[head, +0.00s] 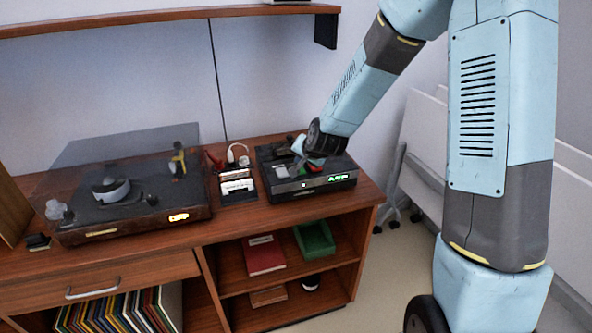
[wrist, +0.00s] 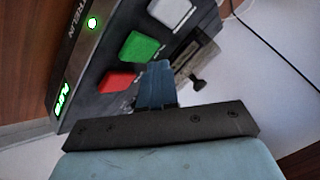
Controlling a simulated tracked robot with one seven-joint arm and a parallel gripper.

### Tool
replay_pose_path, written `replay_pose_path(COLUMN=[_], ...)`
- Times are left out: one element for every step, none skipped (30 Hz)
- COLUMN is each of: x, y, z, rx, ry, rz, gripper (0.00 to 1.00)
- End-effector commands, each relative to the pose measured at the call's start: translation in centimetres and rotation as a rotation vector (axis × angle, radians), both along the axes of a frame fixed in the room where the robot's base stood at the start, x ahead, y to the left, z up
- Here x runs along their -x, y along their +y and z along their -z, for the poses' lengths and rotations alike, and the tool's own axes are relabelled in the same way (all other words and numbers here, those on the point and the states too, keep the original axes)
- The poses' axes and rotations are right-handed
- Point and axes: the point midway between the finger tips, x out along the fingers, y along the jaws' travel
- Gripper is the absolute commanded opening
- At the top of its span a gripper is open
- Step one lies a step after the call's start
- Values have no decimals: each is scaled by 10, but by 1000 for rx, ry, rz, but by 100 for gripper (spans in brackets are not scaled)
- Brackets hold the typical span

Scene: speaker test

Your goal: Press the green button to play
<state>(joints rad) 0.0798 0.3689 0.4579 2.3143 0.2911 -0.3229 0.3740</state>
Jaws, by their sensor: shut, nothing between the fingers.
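The black player unit (head: 318,186) sits at the right end of the wooden cabinet top. In the wrist view the green button (wrist: 140,47) lies in a row on its top, between a red button (wrist: 119,82) and a pale grey button (wrist: 170,12). My gripper (wrist: 154,68) is shut and empty, its blue tips low over the unit, close beside the green and red buttons. I cannot tell whether the tips touch anything. In the head view my gripper (head: 308,153) hides part of the unit's top. A green display (wrist: 64,98) and a green light (wrist: 92,23) are lit.
A turntable (head: 125,200) with a raised clear lid stands on the left. A small white-fronted box (head: 237,186) with a cable is just left of the unit. A wooden shelf (head: 150,20) runs above. Records (head: 120,310) and a green tray (head: 314,239) are below.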

Motion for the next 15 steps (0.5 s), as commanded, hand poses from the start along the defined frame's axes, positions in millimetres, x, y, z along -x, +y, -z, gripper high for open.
replay_pose_path(x=[0, 0, 0, 0, -1, -1, -1, -1, -1, -1, -1, -1, -1, -1, -1], y=[0, 0, 0, 0, 0, 0, 0, 0, 0, 0, 0, 0, 0, 0, 0], z=[-2, -3, -6, -8, -11, -14, -16, -19, -22, -25, -27, -30, -33, -35, -38], rx=[0, 0, 0, 0, 1, 0, 0, 0, 0, 0, 0, 0, 0, 0, 1], ry=[-1, -2, -2, -2, -2, -2, -3, -3, -3, -2, -3, -3, -2, -2, -3], rz=[1, 1, 0, 0, 0, 1, 1, 1, 1, 1, 1, 1, 0, 0, 0], gripper=[0, 0, 0, 0, 0, 0, 0, 0, 0, 0, 0, 0, 0, 0, 0])
